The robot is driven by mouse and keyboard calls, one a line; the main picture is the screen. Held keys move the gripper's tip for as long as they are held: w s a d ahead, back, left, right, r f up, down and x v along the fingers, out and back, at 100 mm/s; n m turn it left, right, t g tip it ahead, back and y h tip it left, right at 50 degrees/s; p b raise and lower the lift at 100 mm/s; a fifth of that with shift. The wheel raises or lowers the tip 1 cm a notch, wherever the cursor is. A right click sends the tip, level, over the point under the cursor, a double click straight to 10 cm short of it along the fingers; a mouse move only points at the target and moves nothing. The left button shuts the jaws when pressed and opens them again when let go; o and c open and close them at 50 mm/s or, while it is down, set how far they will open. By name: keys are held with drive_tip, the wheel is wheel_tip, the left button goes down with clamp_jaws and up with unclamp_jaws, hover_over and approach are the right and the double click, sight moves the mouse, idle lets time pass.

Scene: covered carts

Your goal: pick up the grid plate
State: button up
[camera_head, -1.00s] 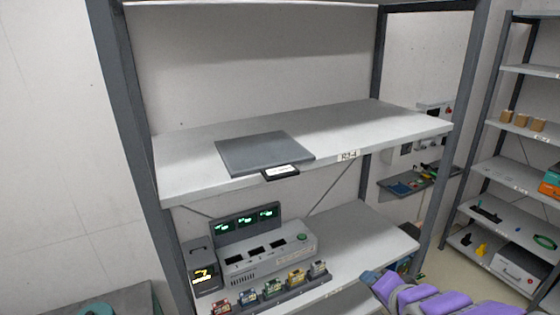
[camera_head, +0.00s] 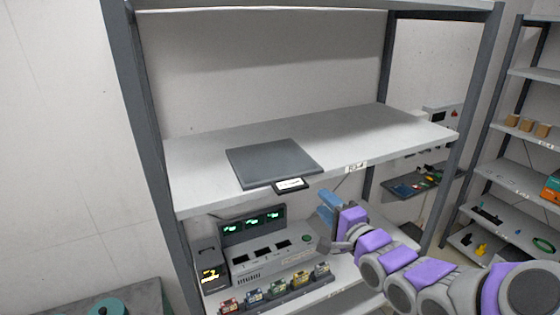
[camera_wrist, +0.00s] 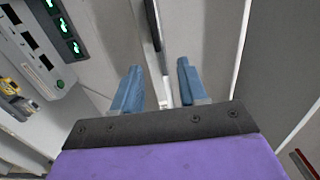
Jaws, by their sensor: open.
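A flat, dark grey square plate (camera_head: 272,160) lies on the pale middle shelf (camera_head: 360,135), its front edge close to the shelf's front edge. I take it as the grid plate, though no grid pattern shows at this size. My gripper (camera_head: 326,203), with blue fingers, is below and to the right of the plate, in front of the shelf. In the wrist view my gripper (camera_wrist: 157,80) is open, with nothing between its fingers. A narrow dark strip (camera_wrist: 157,30) shows ahead of them; I cannot tell if it is the plate's edge.
A black label holder (camera_head: 290,185) sits at the shelf's front edge by the plate. On the lower shelf stands a grey device (camera_head: 270,255) with green displays, and several small coloured modules (camera_head: 277,290) in front. The middle shelf is bare right of the plate.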

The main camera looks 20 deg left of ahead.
sight(300, 182)
drive_tip(key=x, duration=0.4)
drive_tip(key=s+p+x, duration=0.1)
drive_tip(key=x, duration=0.3)
drive_tip(key=a+p+x, duration=0.1)
drive_tip(key=x, duration=0.3)
drive_tip(key=shift+s+f, duration=0.2)
drive_tip(key=shift+s, duration=0.1)
drive_tip(key=shift+w+d, duration=0.4)
drive_tip(key=shift+d, duration=0.05)
drive_tip(key=shift+c, duration=0.2)
drive_tip(key=shift+s+a, duration=0.1)
clamp_jaws()
